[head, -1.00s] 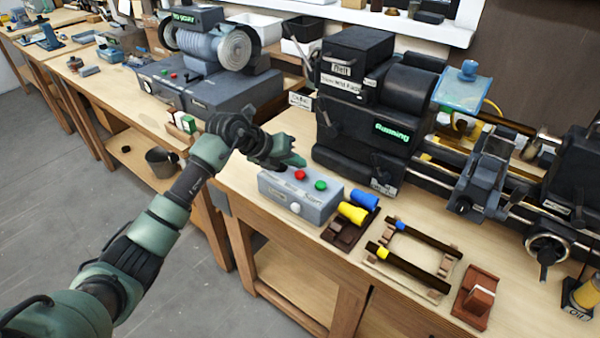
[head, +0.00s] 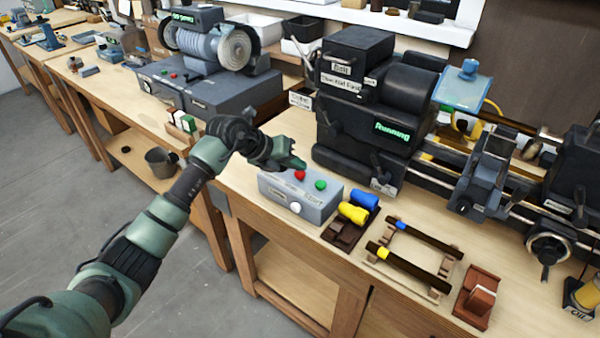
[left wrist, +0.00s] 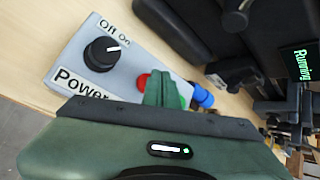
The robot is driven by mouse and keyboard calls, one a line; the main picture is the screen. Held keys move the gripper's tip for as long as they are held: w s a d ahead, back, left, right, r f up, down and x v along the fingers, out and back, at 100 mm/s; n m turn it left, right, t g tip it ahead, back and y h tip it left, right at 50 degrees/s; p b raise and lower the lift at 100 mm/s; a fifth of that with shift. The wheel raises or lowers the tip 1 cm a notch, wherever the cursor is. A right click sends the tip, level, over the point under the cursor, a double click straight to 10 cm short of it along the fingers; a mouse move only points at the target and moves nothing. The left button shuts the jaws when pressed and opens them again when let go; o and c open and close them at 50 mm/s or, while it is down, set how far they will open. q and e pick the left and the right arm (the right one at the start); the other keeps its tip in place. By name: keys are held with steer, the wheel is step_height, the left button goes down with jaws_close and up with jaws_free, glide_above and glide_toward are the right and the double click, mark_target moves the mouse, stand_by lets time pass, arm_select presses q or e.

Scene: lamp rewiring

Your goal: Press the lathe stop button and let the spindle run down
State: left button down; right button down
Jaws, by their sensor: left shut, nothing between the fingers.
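The lathe (head: 375,110) stands on the bench at the right, and its green sign (head: 393,132) reads "Running". My right gripper is not in view.
Yellow and blue cylinders (head: 353,212) sit in a brown holder right of the box. A wooden frame with dark rails (head: 410,262) and a red-brown block (head: 477,302) lie further right. A bench grinder (head: 210,45) stands behind my left arm.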

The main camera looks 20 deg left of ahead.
mark_target(297, 174)
arm_select(q)
steer(key=shift+f+b, duration=0.4)
steer(key=shift+f, duration=0.25)
stand_by(0.4)
stand_by(0.4)
steer(key=shift+r+p, duration=0.8)
steer(key=shift+r, duration=0.25)
step_height(297, 174, up, 5)
steer(key=p, duration=0.3)
steer(key=shift+p, duration=0.35)
